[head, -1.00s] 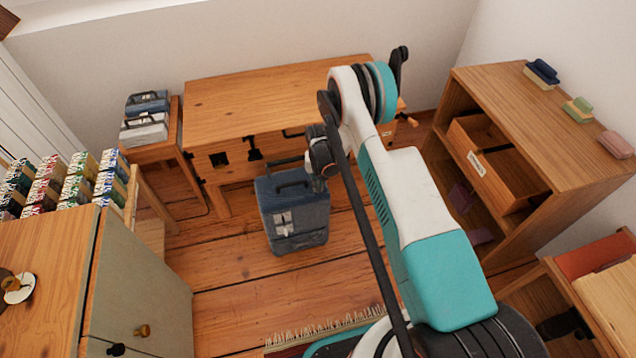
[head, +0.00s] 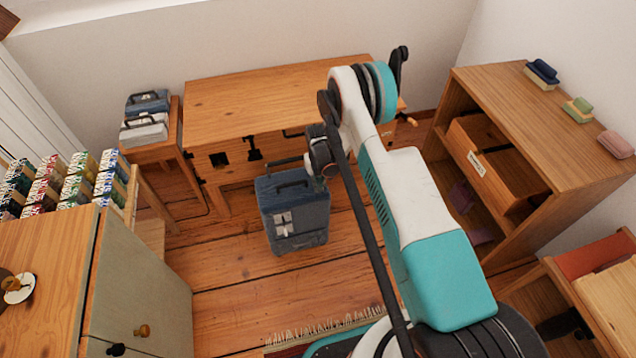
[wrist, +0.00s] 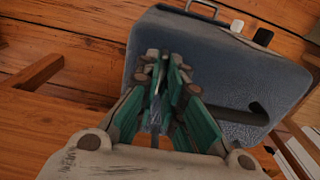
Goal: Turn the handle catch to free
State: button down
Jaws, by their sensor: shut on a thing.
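A blue-grey case (head: 312,222) with a dark handle (head: 290,183) and a pale plate on its front stands in front of the wooden desk. In the wrist view the case (wrist: 225,70) fills the area beyond my fingers, with a dark bar (wrist: 245,115) across its near face. My gripper (wrist: 165,65) has its teal fingers drawn together in front of the case. They are shut on a small part, which I take to be the handle catch; the fingers mostly hide it, so its angle cannot be told. In the head view my arm hides the fingertips.
The wooden desk (head: 260,95) has dark fittings on its front. A small side table (head: 172,152) holds two more cases. A shelf unit (head: 490,85) with a drawer stands at right, a cabinet (head: 140,285) at left front. Bare floor (head: 235,290) lies before the case.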

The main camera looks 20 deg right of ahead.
jog(key=c, duration=1.7)
grip_release()
notch_tip(320, 180, up, 12)
